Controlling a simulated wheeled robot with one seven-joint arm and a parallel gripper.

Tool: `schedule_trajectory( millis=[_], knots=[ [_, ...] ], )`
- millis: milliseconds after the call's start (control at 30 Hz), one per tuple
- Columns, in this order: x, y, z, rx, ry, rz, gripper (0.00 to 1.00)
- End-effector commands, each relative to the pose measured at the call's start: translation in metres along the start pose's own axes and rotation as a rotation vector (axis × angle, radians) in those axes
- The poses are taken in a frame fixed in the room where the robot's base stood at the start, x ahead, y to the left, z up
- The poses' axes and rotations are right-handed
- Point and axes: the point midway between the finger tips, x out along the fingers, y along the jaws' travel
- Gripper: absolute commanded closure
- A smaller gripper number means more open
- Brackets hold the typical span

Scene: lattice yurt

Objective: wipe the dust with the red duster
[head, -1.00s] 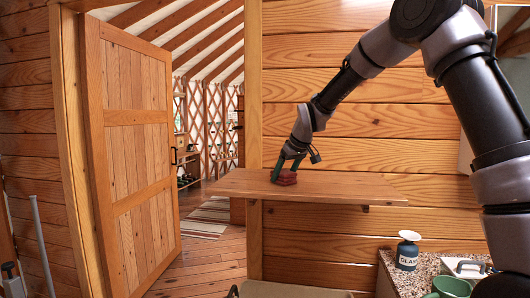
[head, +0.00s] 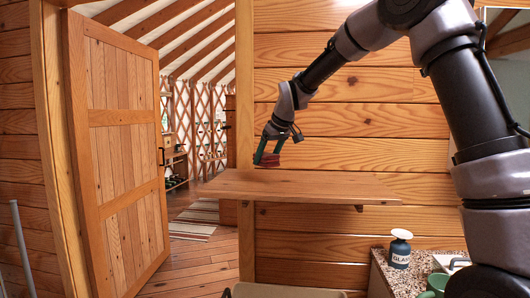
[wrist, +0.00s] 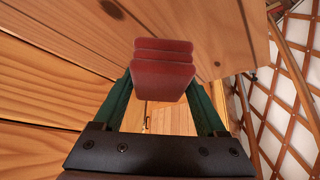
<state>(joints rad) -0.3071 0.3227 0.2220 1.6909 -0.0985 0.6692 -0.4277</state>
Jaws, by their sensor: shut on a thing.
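The red duster (head: 269,160) is between the green fingers of my gripper (head: 265,153), and my gripper is shut on it. In the head view the duster is a little above the wooden wall shelf (head: 290,187), near its left end, with a gap below it. In the wrist view the duster (wrist: 164,68) shows as red stacked layers between the two fingertips (wrist: 162,85). The shelf's board (wrist: 200,30) shows beyond it. I cannot make out any dust on the shelf at this size.
An open plank door (head: 120,150) and a doorway are on the left. A blue-grey jar labelled GLASS (head: 399,252) stands on a speckled counter (head: 378,268) at lower right, beside a green bowl (head: 437,284). The shelf top looks clear.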

Motion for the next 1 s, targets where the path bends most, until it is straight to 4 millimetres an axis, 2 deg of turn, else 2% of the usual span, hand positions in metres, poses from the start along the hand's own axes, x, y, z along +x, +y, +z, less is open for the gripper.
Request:
schedule_trajectory(
  millis=[267, 1000],
  knots=[
    [-0.019, -0.003, -0.006, 0.002, 0.002, 0.001, 0.78],
    [-0.02, -0.004, -0.006, 0.002, 0.001, 0.001, 0.78]
  ],
)
